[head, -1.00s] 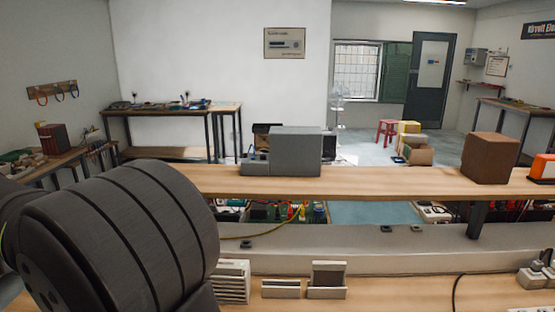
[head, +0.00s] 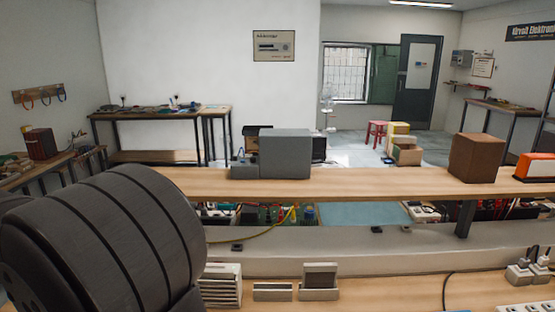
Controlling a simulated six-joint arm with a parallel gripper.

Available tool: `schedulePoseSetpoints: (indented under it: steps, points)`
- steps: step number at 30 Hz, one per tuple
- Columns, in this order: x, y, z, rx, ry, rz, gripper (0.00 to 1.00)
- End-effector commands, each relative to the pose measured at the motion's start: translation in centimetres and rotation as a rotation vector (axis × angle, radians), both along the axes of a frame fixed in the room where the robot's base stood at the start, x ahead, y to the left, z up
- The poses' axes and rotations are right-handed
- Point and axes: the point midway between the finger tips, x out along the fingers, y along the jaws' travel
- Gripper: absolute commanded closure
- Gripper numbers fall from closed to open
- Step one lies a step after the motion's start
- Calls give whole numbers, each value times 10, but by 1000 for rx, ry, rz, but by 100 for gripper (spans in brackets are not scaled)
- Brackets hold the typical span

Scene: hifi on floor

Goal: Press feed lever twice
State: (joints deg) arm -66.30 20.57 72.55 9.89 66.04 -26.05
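I cannot make out a feed lever in the head view. A grey box-shaped device (head: 285,154) stands on the wooden shelf, with a lower, smaller grey part at its left side. No lever shows clearly on it. My gripper is not in view. A large dark ribbed cylinder, which looks like a link of my arm, fills the lower left and hides part of the bench and shelf.
The wooden shelf (head: 380,183) crosses the view, with a brown box (head: 474,158) and an orange device (head: 537,167) at its right. Below are a white slatted holder (head: 221,286), small trays (head: 320,282), and plugs (head: 519,272) with a black cable. The shelf's middle is clear.

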Motion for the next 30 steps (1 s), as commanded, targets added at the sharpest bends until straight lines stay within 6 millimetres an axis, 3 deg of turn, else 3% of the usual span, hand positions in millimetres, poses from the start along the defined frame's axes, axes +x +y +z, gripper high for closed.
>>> schedulePoseSetpoints:
  steps: [26, 30]
  points:
    - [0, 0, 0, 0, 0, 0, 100]
    - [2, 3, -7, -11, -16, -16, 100]
